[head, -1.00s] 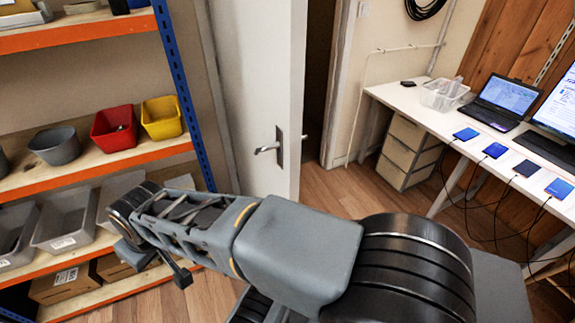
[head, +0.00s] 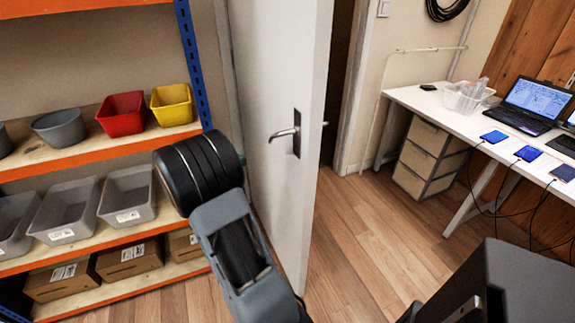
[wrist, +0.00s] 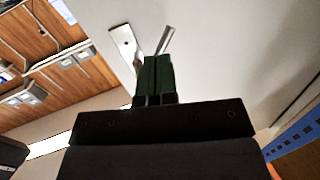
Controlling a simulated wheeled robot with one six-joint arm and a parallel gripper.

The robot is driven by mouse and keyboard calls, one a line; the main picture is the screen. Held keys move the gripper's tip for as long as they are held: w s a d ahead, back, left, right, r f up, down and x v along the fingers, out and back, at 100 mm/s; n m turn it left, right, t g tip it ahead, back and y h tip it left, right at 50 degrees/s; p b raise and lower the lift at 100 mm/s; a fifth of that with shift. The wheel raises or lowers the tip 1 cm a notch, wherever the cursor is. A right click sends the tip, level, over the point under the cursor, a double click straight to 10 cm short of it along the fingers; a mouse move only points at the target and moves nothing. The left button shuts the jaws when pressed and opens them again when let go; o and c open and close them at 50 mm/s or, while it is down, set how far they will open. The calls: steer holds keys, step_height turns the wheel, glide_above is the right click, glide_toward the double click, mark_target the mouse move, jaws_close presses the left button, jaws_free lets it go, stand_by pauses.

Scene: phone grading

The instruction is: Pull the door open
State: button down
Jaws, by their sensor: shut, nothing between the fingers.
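The white door (head: 272,85) stands partly open in the head view, with a dark doorway (head: 338,90) behind its free edge. Its silver lever handle (head: 283,133) sits on a dark plate near that edge. In the wrist view the handle (wrist: 165,40) and its plate (wrist: 124,46) show just beyond my gripper. My gripper (wrist: 157,60) is shut, its two dark green fingers together and empty. The fingertips look close to the lever; I cannot tell if they touch it. The head view does not show my gripper.
A shelf rack (head: 193,65) with bins and cardboard boxes stands left of the door. A white desk (head: 420,102) with laptop and phones is at right, a drawer unit (head: 425,160) under it. Wooden floor (head: 365,235) between door and desk is clear.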

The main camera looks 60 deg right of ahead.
steer(key=s+f+m+g+y, duration=0.1)
steer(key=s+f+g, duration=0.1)
steer(key=g, duration=0.1)
glide_toward(294, 156)
steer(key=x, duration=0.7)
steer(key=shift+s+d+b, duration=0.2)
steer(key=shift+d+b, duration=0.15)
steer(key=shift+b, duration=0.05)
